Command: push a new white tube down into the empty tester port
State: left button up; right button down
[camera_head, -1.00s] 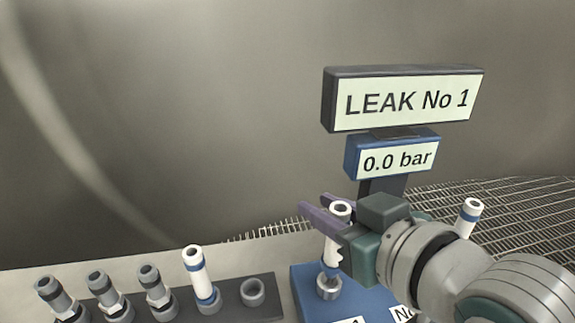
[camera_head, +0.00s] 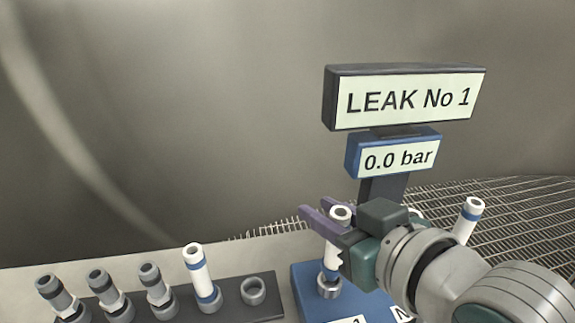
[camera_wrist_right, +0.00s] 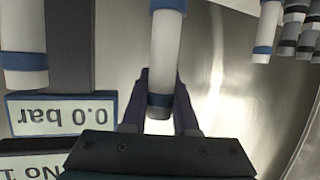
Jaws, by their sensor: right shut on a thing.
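My right gripper (camera_head: 326,218) is shut on a white tube (camera_head: 331,252) with blue bands, holding it upright over the blue tester (camera_head: 310,290). The tube's lower end meets the grey ring of a port (camera_head: 329,291); I cannot tell how deep it sits. In the right wrist view the held tube (camera_wrist_right: 165,55) runs between the fingers (camera_wrist_right: 160,112). A second white tube (camera_head: 467,219) stands on the right behind my right arm; its foot is hidden. The displays read "LEAK No 1" (camera_head: 408,99) and "0.0 bar" (camera_head: 398,159). My left gripper is not in view.
The display post (camera_head: 382,187) rises close behind my right gripper. Metal grating (camera_head: 520,215) lies behind at right.

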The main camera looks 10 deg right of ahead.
jog(key=shift+f+b, duration=0.8)
jog(key=shift+f, duration=0.4)
jog(key=c, duration=0.6)
grip_release()
jog(key=p+v, duration=0.2)
jog(key=v, duration=0.8)
jog(key=s+d+r+m+g+h+p, duration=0.1)
jog(key=s+d+r+g+h+p, duration=0.15)
jog(key=s+r+g+p, duration=0.3)
jog(key=s+d+r+g+h+p, duration=0.1)
jog(key=s+d+r+g+p, duration=0.25)
jog(key=s+p, duration=0.45)
notch_tip(320, 180, up, 35)
jog(key=p, duration=3.3)
jog(key=shift+s+a+g+p, duration=0.35)
jog(key=shift+a+g, duration=0.05)
jog(key=shift+a, duration=0.05)
